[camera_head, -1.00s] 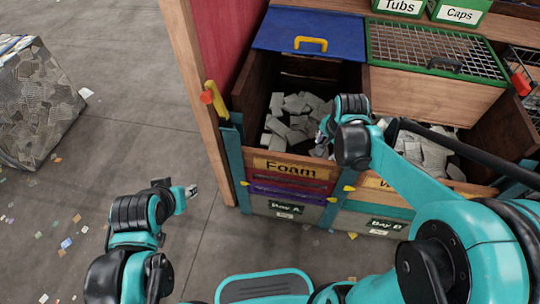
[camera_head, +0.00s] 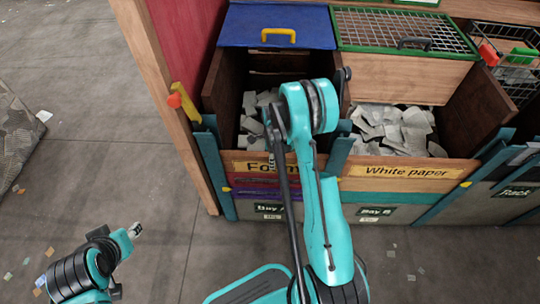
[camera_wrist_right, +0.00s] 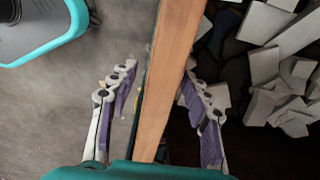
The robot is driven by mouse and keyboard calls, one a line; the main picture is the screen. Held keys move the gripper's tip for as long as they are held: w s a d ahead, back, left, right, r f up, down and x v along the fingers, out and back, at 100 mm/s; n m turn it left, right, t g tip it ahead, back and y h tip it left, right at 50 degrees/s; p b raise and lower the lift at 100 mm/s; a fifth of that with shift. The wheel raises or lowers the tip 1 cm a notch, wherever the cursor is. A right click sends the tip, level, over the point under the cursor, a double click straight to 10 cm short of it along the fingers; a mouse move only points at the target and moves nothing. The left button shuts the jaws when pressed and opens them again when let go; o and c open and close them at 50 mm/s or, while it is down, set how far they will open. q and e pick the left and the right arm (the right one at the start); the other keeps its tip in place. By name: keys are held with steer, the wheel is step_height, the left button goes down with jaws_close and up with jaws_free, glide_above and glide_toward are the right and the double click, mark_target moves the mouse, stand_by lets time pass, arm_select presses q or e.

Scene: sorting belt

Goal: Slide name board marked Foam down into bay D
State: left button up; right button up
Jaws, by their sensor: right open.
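The wooden Foam board (camera_head: 246,164) is the top board at the front of bay A, its lettering partly covered by my right arm. In the right wrist view a wooden board's top edge (camera_wrist_right: 172,75) runs between the fingers of my right gripper (camera_wrist_right: 160,72). The fingers are spread, one on each side, with gaps visible. In the head view my arm mostly hides this gripper. My left gripper (camera_head: 135,230) is low at the left over the floor, away from the boards; its jaws are too small to read. No bay D label shows.
Grey pieces lie in the bin behind the Foam board. The White paper board (camera_head: 405,172) fronts bay B to the right. A blue lid (camera_head: 275,22) and mesh lid (camera_head: 395,30) lie behind. A wooden post (camera_head: 165,90) with a yellow-red lever (camera_head: 182,100) stands left.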

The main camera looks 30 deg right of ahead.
step_height(320, 180, down, 5)
steer(key=shift+r+b, duration=0.1)
steer(key=shift+b, duration=0.7)
steer(key=c, duration=1.1)
jaws_close()
step_height(320, 180, up, 34)
steer(key=p, duration=2)
steer(key=shift+w, duration=0.1)
